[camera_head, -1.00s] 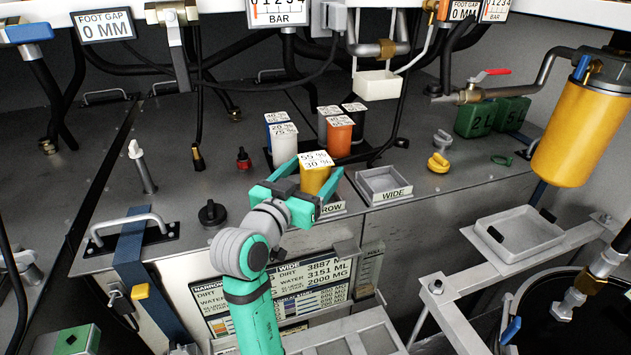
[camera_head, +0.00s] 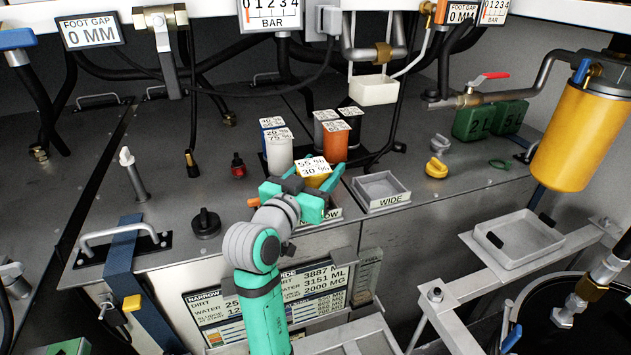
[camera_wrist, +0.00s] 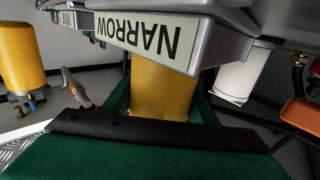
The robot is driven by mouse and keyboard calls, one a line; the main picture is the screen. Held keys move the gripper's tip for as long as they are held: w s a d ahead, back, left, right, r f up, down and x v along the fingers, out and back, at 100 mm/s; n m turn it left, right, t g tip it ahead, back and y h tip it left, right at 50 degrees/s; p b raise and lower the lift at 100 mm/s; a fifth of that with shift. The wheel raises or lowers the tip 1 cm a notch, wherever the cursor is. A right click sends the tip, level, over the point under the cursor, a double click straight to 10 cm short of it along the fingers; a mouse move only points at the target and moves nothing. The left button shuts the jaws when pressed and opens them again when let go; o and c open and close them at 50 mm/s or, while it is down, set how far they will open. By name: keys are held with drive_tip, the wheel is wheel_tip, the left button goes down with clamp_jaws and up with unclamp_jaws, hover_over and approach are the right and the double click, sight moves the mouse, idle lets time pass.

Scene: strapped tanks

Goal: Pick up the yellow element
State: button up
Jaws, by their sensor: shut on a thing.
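The yellow element (camera_head: 315,175) is an upright cylinder with a white top label reading 55 % and 30 %. My gripper (camera_head: 308,190) is shut on it, with a green finger on each side. In the wrist view the element (camera_wrist: 160,88) stands between the green fingers, and its far end is hidden behind the wall of the tray labelled NARROW (camera_wrist: 150,38). I cannot tell whether it touches the tray floor. In the head view the NARROW tray (camera_head: 330,215) is mostly hidden by my gripper.
The WIDE tray (camera_head: 382,189) is empty, just right of my gripper. White (camera_head: 279,153), orange (camera_head: 335,142) and other elements stand close behind. A large yellow canister (camera_head: 580,135) hangs at right.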

drive_tip(key=shift+a+r, duration=0.2)
drive_tip(key=shift+r, duration=0.35)
drive_tip(key=r, duration=0.3)
drive_tip(key=shift+s, duration=0.25)
drive_tip(key=s+r, duration=0.4)
drive_tip(key=r, duration=0.1)
drive_tip(key=shift+s, duration=0.15)
drive_tip(key=s+r, duration=0.3)
drive_tip(key=s, duration=0.5)
drive_tip(key=w+d+r, duration=0.1)
drive_tip(key=w+d, duration=0.1)
drive_tip(key=d, duration=0.5)
drive_tip(key=w+d, duration=0.3)
drive_tip(key=d, duration=0.3)
drive_tip(key=shift+w+d+f, duration=0.6)
drive_tip(key=shift+w+f, duration=1.55)
drive_tip(key=shift+w+d+f, duration=0.6)
drive_tip(key=shift+w+f, duration=1.5)
drive_tip(key=shift+w, duration=0.1)
drive_tip(key=shift+w+d+f, duration=0.6)
drive_tip(key=shift+w+f, duration=1.55)
drive_tip(key=shift+f, duration=0.15)
